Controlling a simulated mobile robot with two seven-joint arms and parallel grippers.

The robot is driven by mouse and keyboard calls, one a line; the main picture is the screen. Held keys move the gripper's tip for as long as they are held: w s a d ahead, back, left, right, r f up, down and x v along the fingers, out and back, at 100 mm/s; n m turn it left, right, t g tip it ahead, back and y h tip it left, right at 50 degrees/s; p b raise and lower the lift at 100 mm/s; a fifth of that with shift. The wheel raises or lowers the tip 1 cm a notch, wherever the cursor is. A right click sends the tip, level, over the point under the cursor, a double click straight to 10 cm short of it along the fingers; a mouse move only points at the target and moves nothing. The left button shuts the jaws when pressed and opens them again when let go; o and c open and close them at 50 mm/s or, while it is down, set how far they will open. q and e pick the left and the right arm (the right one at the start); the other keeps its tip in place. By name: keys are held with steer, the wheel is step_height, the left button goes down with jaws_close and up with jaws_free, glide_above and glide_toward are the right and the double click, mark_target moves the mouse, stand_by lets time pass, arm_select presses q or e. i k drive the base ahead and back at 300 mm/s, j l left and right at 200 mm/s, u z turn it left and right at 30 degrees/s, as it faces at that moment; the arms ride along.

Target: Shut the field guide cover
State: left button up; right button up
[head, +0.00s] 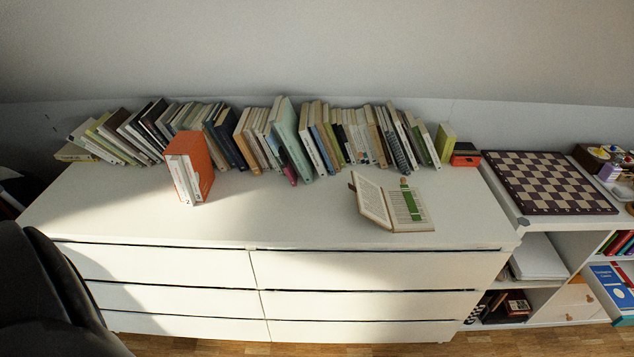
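The field guide (409,222) lies open on top of the white dresser, right of the middle in the head view. Its cover (371,202) stands tilted up on the left side, and the page block lies flat on the right. A green strip (411,205) rests on the right page. Neither of my grippers shows in the head view.
A row of books (285,138) leans along the back of the dresser (280,217). The front of the dresser top is clear. A chessboard (548,183) lies on the right-hand shelf. A dark chair (45,300) is at the lower left.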

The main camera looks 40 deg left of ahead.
mark_target(370, 201)
steer(key=u, duration=0.9)
